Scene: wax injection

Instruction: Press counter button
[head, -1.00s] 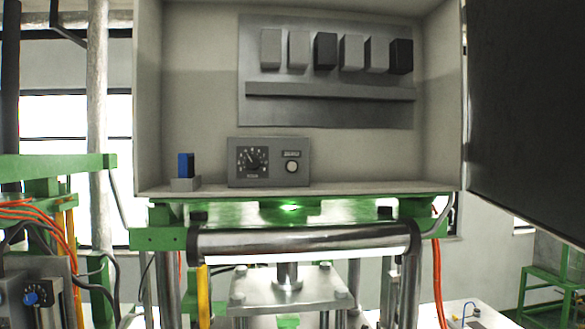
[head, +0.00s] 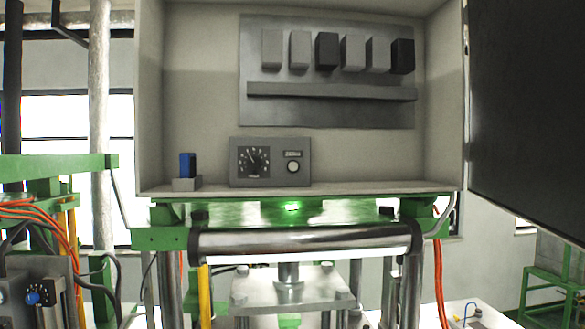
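A small grey panel (head: 270,178) stands on the floor of the open cabinet, low and left of its middle. Its left half has a black square dial (head: 253,161). Its right half has a small display (head: 292,153) with a round pale button (head: 293,167) below it. The display's digits are too small to read. Neither of my grippers shows in the head view.
The open cabinet (head: 200,95) has several blocks on its back plate and a blue block (head: 187,165) on its floor. Its dark door (head: 525,110) hangs open at right. A metal bar (head: 305,240) crosses below the cabinet.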

